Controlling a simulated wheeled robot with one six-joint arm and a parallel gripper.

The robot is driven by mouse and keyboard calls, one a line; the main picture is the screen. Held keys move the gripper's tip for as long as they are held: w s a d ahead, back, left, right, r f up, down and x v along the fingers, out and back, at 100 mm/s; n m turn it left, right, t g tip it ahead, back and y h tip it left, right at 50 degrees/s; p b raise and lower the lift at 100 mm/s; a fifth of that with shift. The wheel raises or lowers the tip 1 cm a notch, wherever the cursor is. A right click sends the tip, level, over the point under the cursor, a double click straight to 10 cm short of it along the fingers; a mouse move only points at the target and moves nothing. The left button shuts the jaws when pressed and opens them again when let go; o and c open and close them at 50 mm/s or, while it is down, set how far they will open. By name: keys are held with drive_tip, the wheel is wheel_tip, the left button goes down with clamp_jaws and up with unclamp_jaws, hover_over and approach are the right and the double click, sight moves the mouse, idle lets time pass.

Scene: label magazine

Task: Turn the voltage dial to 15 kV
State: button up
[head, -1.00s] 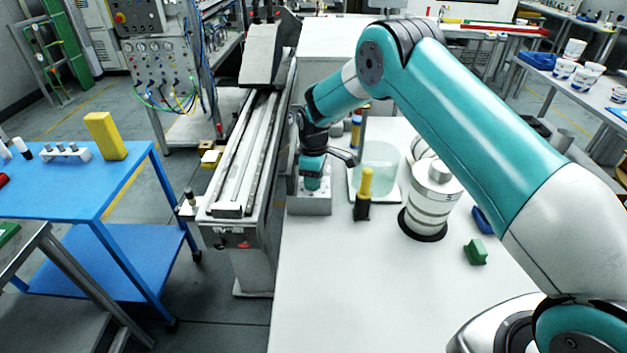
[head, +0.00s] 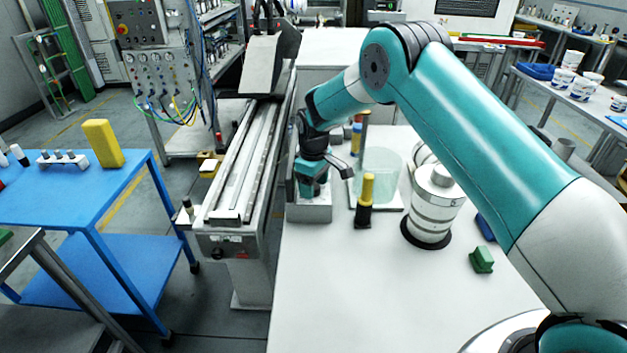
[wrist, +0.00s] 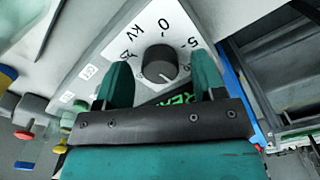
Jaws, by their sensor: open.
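The voltage dial (wrist: 159,64) is a dark round knob on a pale panel (wrist: 185,22) printed with "kV" and numbers, among them 0 and 5. It sits between the two teal fingers of my gripper (wrist: 160,62) in the wrist view. The jaws are open, with a visible gap on each side of the knob. A light mark shows on the knob's lower right edge; its exact setting is unclear. A green-lettered display (wrist: 180,98) is partly hidden by my gripper. In the head view my gripper (head: 312,188) is over the grey box (head: 309,212), hiding the dial.
A black-and-yellow tool (head: 365,200) stands close right of the box, before a clear greenish container (head: 381,170). A stacked white cylinder (head: 433,205) and a green block (head: 482,260) are farther right. A long rail (head: 245,165) runs along the left. The front table is clear.

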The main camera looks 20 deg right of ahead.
wheel_tip(320, 180, up, 18)
drive_tip(key=b, duration=0.4)
drive_tip(key=shift+f, duration=0.25)
drive_tip(key=s+d+f+m+t+y+b, duration=0.1)
drive_tip(key=s+d+f+m+t+b, duration=0.1)
drive_tip(key=s+m+t+b, duration=0.35)
drive_tip(key=shift+n+g, duration=0.45)
drive_tip(key=shift+g, duration=0.1)
drive_tip(key=x, duration=0.5)
drive_tip(key=p+x, duration=0.1)
drive_tip(key=x, duration=0.5)
drive_tip(key=s+p+x, duration=0.1)
drive_tip(key=x, duration=0.4)
drive_tip(key=shift+w+a+f, duration=0.1)
drive_tip(key=shift+a+f, duration=0.15)
drive_tip(key=shift+f, duration=0.2)
drive_tip(key=shift+c, duration=0.2)
drive_tip(key=c, duration=0.9)
